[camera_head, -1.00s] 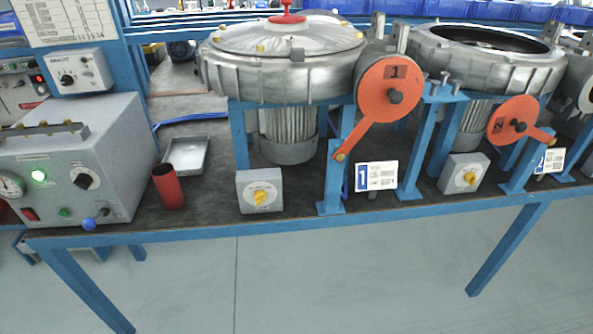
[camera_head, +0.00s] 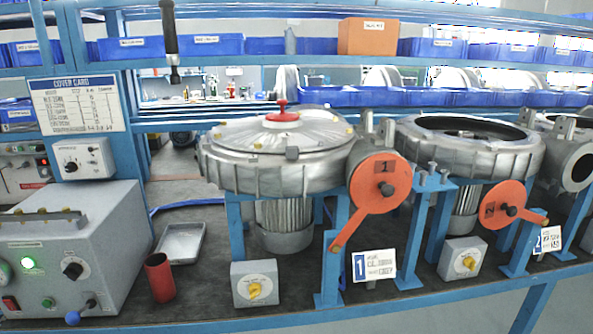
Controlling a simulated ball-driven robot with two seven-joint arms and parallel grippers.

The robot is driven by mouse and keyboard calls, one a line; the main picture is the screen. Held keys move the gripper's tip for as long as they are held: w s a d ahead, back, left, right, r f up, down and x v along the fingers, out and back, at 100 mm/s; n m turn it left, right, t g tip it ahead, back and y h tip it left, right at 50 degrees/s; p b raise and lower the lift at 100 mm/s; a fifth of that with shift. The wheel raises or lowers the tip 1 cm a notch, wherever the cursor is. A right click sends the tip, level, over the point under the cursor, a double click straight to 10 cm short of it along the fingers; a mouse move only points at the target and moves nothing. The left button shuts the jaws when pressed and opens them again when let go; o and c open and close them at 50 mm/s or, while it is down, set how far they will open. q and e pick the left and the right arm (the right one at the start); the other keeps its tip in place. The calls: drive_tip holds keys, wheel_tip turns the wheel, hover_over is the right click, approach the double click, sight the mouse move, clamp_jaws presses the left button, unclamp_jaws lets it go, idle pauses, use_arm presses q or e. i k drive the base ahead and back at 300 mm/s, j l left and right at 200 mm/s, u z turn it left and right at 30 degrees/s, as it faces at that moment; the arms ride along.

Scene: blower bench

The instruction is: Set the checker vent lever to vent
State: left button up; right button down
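The checker is probably the grey box (camera_head: 75,245) at the left end of the bench. Neither of my grippers is in view.
A red cup (camera_head: 160,278) and a metal tray (camera_head: 181,243) stand right of the box. Blower 1 (camera_head: 280,165) with its orange lever (camera_head: 379,183) and blower 2 (camera_head: 467,150) fill the middle and right. A black tool (camera_head: 169,35) hangs above.

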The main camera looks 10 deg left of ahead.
sight(73, 317)
drive_tip(key=u, duration=1.7)
